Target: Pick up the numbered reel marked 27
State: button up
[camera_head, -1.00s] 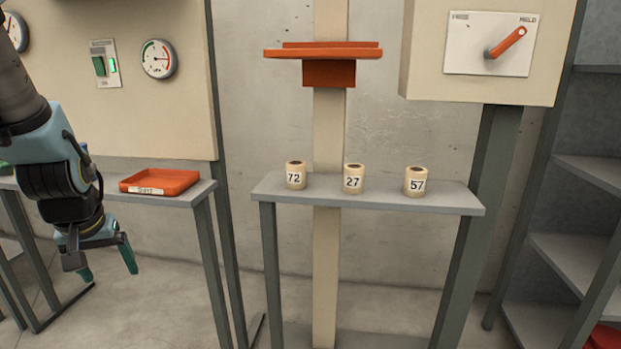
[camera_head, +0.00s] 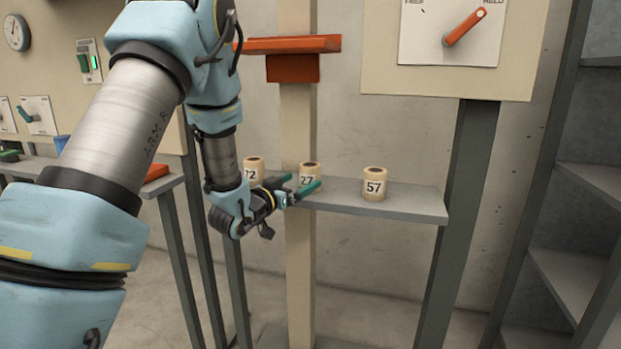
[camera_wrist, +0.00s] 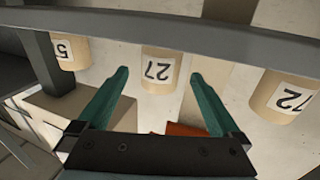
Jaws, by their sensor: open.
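The cream reel marked 27 (camera_head: 309,171) stands upright on a grey shelf (camera_head: 412,208), between the reel marked 72 (camera_head: 253,166) and the reel marked 57 (camera_head: 374,184). My gripper (camera_head: 302,183) is open and empty just in front of reel 27, its green fingers pointing at it and hiding its lower part. In the wrist view, which is upside down, reel 27 (camera_wrist: 160,70) shows centred between the spread fingertips (camera_wrist: 160,78). I cannot tell whether the tips reach past its front face.
My arm partly hides reel 72 and the shelf's left end. An orange ledge (camera_head: 290,45) juts from the post (camera_head: 298,120) above the reels. A panel with a red lever (camera_head: 465,27) hangs at the upper right. The shelf right of reel 57 is clear.

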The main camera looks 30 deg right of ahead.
aim_at(304, 179)
jog(key=x, duration=0.3)
jog(key=shift+r+p, duration=0.1)
jog(key=shift+p, duration=0.2)
jog(key=x, duration=0.1)
jog(key=p+x, duration=0.2)
jog(key=x, duration=0.1)
jog(key=shift+r, duration=0.3)
jog(key=shift+w+d+f, duration=0.1)
jog(key=shift+w+d, duration=0.25)
jog(key=shift+d, duration=0.15)
jog(key=shift+c, duration=0.4)
jog(key=c, duration=1.4)
